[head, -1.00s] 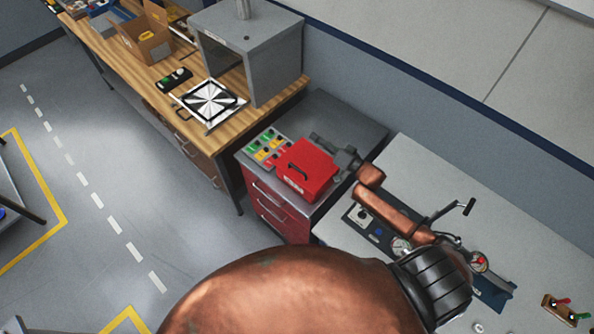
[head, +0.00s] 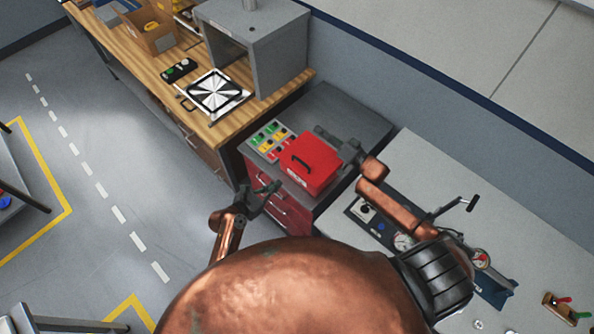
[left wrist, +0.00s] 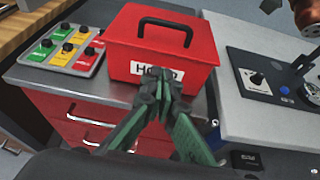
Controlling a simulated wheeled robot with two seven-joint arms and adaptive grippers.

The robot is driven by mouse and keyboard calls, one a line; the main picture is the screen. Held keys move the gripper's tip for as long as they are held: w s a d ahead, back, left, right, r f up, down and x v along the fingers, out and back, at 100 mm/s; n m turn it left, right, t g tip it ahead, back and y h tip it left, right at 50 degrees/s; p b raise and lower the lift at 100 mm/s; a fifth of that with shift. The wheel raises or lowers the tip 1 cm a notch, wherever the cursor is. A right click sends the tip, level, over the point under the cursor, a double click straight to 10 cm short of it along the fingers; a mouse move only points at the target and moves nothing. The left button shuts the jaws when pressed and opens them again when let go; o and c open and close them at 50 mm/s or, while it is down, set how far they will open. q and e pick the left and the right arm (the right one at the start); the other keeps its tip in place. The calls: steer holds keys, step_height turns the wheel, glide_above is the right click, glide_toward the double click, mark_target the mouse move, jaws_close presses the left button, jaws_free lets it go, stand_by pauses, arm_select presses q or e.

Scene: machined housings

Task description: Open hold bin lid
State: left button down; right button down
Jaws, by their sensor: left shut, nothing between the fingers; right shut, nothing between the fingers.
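The red hold bin (head: 308,168) sits on the grey top of a red drawer cabinet, its lid (left wrist: 160,35) down, with a black handle (left wrist: 165,30) on top. A white label (left wrist: 145,70) on its front is partly hidden by my fingers. My left gripper (head: 270,189) is shut and empty in front of the bin; its green fingers (left wrist: 165,88) overlap the label in the left wrist view. I cannot tell whether they touch the bin. My right gripper (head: 328,136) is shut and empty, at the bin's back right side in the head view.
A panel of green, yellow and red buttons (left wrist: 65,48) lies left of the bin. Red drawers (left wrist: 80,120) are below. A wooden bench (head: 215,132) with a grey box-like machine (head: 255,40) stands behind left. A pale worktop with a gauge panel (head: 375,222) is at right.

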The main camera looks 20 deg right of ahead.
mark_target(299, 173)
arm_select(q)
steer(key=w+d, duration=0.3)
steer(key=d, duration=0.7)
steer(key=shift+d+f, duration=0.25)
steer(key=shift+f, duration=0.15)
steer(key=shift+w+r, duration=0.1)
steer(key=shift+w+d+r, duration=0.1)
steer(key=shift+d+r, duration=0.2)
steer(key=shift+r, duration=0.55)
arm_select(e)
steer(key=c, duration=2.7)
jaws_free()
steer(key=shift+c, duration=0.2)
steer(key=o, duration=0.7)
steer(key=shift+s, duration=0.1)
